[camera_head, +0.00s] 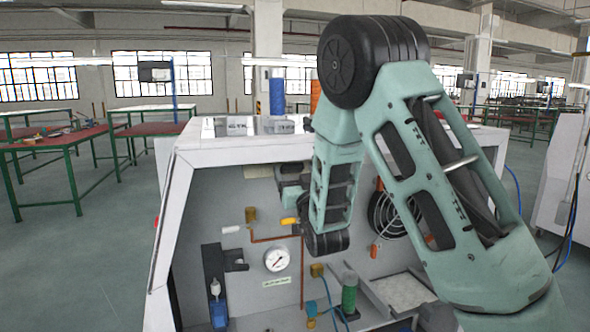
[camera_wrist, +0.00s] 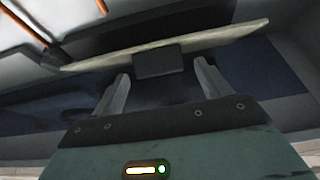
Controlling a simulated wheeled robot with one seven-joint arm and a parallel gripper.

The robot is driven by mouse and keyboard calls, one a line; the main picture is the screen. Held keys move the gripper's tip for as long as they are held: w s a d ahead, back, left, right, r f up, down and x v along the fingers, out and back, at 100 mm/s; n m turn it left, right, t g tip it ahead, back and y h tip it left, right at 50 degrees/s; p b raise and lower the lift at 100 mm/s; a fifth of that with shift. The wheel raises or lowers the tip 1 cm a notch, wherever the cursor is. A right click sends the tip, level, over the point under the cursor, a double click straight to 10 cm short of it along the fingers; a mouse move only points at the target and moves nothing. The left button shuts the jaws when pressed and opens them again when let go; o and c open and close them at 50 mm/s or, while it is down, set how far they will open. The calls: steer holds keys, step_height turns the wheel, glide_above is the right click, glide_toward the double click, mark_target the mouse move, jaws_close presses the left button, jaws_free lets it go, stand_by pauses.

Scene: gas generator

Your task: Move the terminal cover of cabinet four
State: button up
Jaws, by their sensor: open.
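In the wrist view, a pale flat panel (camera_wrist: 215,37) crosses the picture at a slant, with a dark block (camera_wrist: 158,62) on its near edge. It may be the terminal cover with its handle, but I cannot tell for sure. My gripper (camera_wrist: 162,72) is open, with one pale finger on each side of the dark block. I cannot tell whether the fingers touch it. In the head view, my arm reaches into the open grey cabinet (camera_head: 188,225). My gripper cannot be made out clearly there, and no cabinet number is readable.
Inside the cabinet are a round gauge (camera_head: 277,259), a copper pipe (camera_head: 275,238), a yellow-handled valve (camera_head: 290,221), a fan grille (camera_head: 385,214) and a green cylinder (camera_head: 349,298). Red-topped tables (camera_head: 60,139) stand at left.

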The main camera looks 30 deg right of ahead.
steer(key=shift+w+d+r, duration=0.1)
steer(key=shift+w+r, duration=0.05)
steer(key=shift+w, duration=0.25)
